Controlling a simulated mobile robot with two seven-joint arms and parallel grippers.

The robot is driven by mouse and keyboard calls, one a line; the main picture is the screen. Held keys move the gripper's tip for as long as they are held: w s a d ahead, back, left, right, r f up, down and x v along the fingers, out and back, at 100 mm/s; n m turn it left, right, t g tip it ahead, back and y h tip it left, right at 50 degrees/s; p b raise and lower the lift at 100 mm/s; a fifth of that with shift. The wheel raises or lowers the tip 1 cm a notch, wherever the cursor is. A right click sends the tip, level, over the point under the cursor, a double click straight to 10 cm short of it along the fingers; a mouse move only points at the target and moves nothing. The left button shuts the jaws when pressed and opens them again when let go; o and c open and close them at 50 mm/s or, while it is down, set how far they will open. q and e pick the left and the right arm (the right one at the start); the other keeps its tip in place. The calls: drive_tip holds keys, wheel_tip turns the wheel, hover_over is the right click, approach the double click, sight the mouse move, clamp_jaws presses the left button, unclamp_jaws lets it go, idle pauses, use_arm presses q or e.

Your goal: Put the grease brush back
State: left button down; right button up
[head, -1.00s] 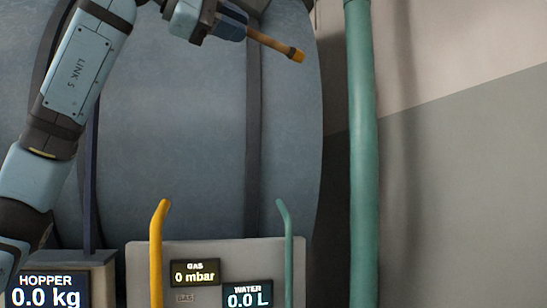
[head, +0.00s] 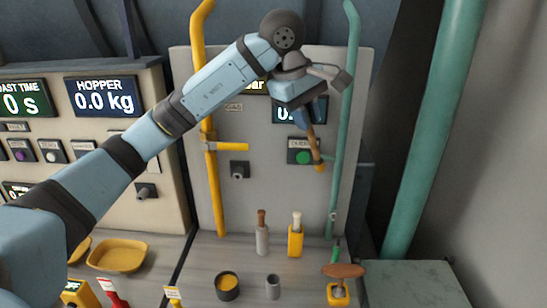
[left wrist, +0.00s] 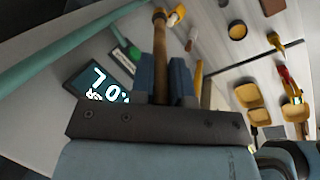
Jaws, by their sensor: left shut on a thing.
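My left gripper (head: 310,112) is shut on the grease brush (head: 315,146), which has a brown wooden handle and a yellow end. The brush hangs end down in front of the grey panel, near the green button, well above the bench. The left wrist view shows the brush (left wrist: 160,55) between the two fingers (left wrist: 161,80), its yellow end pointing away. A small grey cup (head: 272,287) stands open on the bench. My right gripper is out of view.
Behind the cups stand a grey holder (head: 262,241) with a brown-handled tool and a yellow holder (head: 296,244) with a pale-handled one. Yellow and green pipes (head: 351,110) flank the panel. A yellow tray (head: 118,255) lies left.

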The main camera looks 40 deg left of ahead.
use_arm(q)
drive_tip(key=s+a+f+g+y+b, duration=0.15)
drive_tip(key=s+f, duration=0.25)
drive_tip(key=f, duration=0.5)
drive_tip(key=s+a+f+g+y, duration=0.15)
drive_tip(key=s+f, duration=0.25)
drive_tip(key=f, duration=0.4)
wheel_tip(320, 180, down, 20)
drive_tip(key=h+p, duration=0.1)
drive_tip(key=p, duration=0.1)
drive_tip(key=shift+w+d+r+m, duration=0.15)
drive_tip(key=shift+w+d+m, duration=0.05)
drive_tip(key=shift+w+m, duration=0.1)
drive_tip(key=c, duration=1.1)
unclamp_jaws()
wheel_tip(320, 180, up, 12)
drive_tip(key=b, duration=0.2)
drive_tip(key=shift+r, duration=0.15)
